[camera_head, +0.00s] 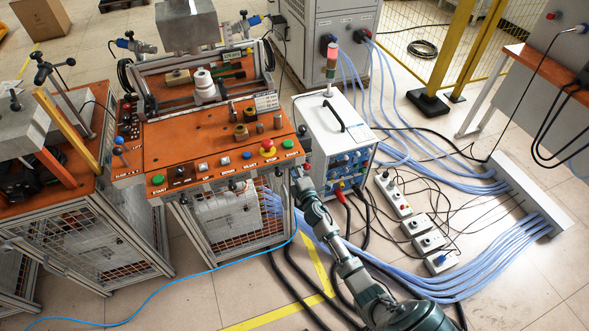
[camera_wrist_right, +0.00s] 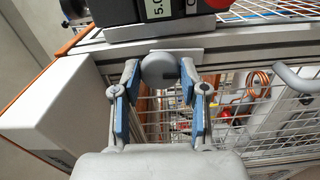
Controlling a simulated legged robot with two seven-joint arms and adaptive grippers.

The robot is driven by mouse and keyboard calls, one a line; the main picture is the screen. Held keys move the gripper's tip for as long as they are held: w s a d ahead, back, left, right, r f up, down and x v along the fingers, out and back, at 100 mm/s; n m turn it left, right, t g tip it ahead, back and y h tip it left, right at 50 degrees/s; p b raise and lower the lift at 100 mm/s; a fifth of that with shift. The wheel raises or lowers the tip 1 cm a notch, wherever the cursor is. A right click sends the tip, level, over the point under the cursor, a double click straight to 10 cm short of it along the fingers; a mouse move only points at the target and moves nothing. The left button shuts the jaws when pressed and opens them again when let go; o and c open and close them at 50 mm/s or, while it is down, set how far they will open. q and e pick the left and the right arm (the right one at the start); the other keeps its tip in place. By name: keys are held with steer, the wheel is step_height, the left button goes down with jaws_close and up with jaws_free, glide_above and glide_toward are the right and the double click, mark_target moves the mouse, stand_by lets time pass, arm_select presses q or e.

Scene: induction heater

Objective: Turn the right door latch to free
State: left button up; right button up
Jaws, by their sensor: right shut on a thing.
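The right door latch (camera_wrist_right: 158,70) shows in the right wrist view as a round grey knob on the metal frame, just below the control panel edge. My right gripper (camera_wrist_right: 159,78) has its blue-padded fingers on either side of the knob and is shut on it. In the head view my right gripper (camera_head: 300,183) reaches the front right corner of the orange-topped heater bench (camera_head: 190,150); the latch is hidden there. The mesh door (camera_head: 235,217) is below the bench top and looks closed. My left gripper is not in view.
A white power unit (camera_head: 322,132) with a signal lamp stands close right of the bench. Blue hoses (camera_head: 440,285) and black cables lie on the floor around my right arm. A grey bar handle (camera_wrist_right: 296,78) is on the mesh at right in the wrist view.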

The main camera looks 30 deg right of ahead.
steer(key=shift+s+a+f+n, duration=0.1)
steer(key=shift+a+f+n, duration=0.1)
steer(key=shift+f+n, duration=0.3)
steer(key=o, duration=1.1)
steer(key=shift+r, duration=0.1)
steer(key=shift+o, duration=0.2)
steer(key=shift+r, duration=0.15)
steer(key=v, duration=1.1)
steer(key=shift+s, duration=0.35)
